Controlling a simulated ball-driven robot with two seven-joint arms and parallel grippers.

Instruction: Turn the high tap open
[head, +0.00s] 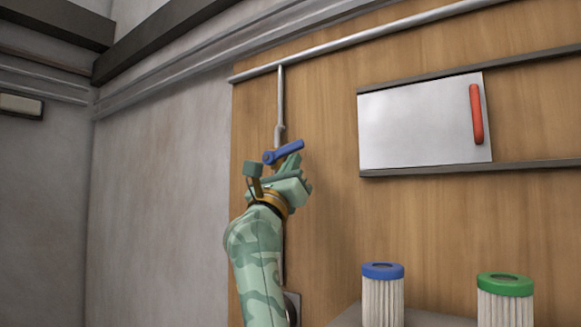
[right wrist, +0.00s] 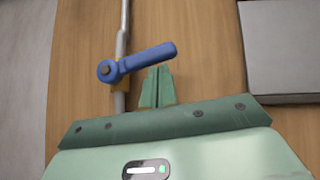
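The high tap is a blue lever (head: 284,151) on a thin grey vertical pipe (head: 280,100) on the wooden panel. The lever lies near level, its free end pointing right and slightly up from the pivot. In the right wrist view the lever (right wrist: 148,59) has its round pivot over the pipe (right wrist: 122,45). My right gripper (head: 294,162) is just below the lever's free half; its fingers (right wrist: 157,72) are together with nothing between them. Their tips are close under the lever; I cannot tell whether they touch it. My left gripper is out of view.
A white sliding panel (head: 415,128) with a red handle (head: 477,114) sits between rails to the right. Two pleated white cylinders, one with a blue rim (head: 383,270) and one with a green rim (head: 505,284), stand lower right. A grey wall (head: 160,190) is left.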

